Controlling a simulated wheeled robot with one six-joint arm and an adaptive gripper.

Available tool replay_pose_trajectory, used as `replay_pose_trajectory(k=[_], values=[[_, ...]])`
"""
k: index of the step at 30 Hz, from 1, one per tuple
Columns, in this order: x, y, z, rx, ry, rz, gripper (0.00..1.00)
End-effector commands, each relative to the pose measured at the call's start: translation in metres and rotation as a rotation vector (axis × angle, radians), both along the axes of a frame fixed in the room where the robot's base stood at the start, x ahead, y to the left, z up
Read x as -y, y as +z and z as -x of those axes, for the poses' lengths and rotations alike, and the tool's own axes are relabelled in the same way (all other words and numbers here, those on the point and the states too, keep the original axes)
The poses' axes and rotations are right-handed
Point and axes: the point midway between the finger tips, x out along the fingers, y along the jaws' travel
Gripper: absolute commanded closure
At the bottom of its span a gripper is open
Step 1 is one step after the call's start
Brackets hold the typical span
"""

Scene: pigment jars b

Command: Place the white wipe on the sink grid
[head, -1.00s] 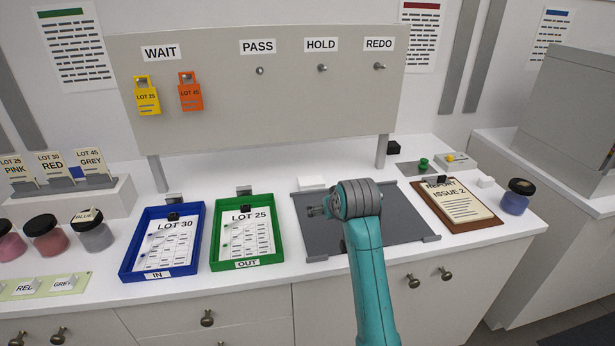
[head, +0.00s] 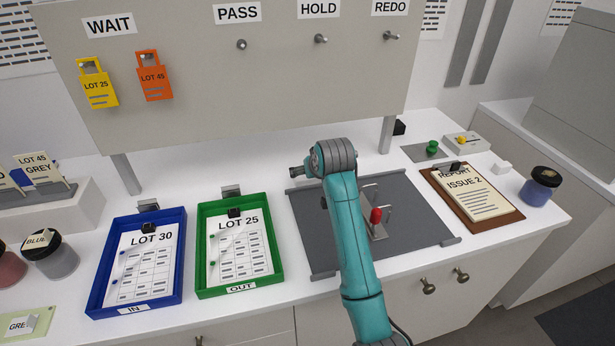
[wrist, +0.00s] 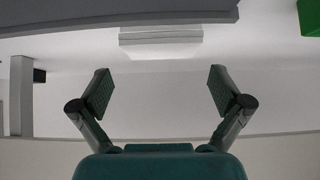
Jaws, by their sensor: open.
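I cannot tell which of these is the wipe. I cannot make out a sink grid.
A metal stand with a red-topped piece (head: 376,216) is on the mat beside my arm. The blue tray (head: 178,262) and green tray (head: 203,265) are left; the clipboard (head: 510,217) and blue jar (head: 541,187) right. The hook board (head: 240,85) rises behind.

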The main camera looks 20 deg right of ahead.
Motion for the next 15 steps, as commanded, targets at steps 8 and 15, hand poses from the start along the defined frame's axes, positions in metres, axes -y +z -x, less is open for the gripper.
replay_pose_trajectory(k=[8, 15], values=[[-0.001, -0.015, -0.013, -0.003, 0.0, 0.0, 0.0], [-0.002, -0.039, -0.036, -0.001, 0.0, 0.0, 0.0]])
